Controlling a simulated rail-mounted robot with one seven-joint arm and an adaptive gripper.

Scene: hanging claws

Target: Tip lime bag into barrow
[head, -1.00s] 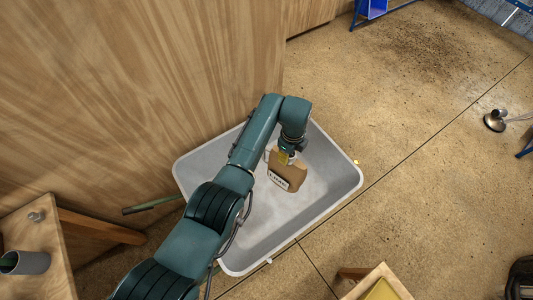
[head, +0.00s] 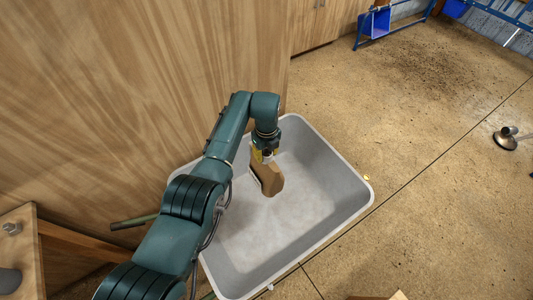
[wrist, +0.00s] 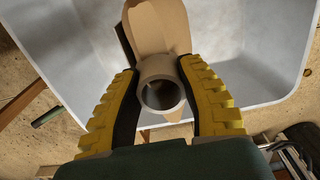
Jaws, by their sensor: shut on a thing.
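The lime bag (head: 268,180) is a small brown bag with a dark-edged white label seen almost edge-on. It hangs tilted over the grey barrow tray (head: 345,205). My gripper (head: 264,155) is above it, shut on its neck. In the wrist view, the yellow-padded fingers of my gripper (wrist: 165,105) stand on both sides of a round beige spout (wrist: 161,92), and the bag body (wrist: 158,25) extends away beyond it. The barrow tray (wrist: 265,60) lies behind the bag in that view. The tray floor looks pale and dusty; I cannot tell whether anything is pouring.
A wooden panel wall (head: 130,90) stands close behind and left of the barrow. A green-gripped handle (head: 133,222) sticks out at left. A wooden bench (head: 25,245) is at the lower left. Open floor (head: 420,180) lies to the right, with a metal lamp-like object (head: 507,138).

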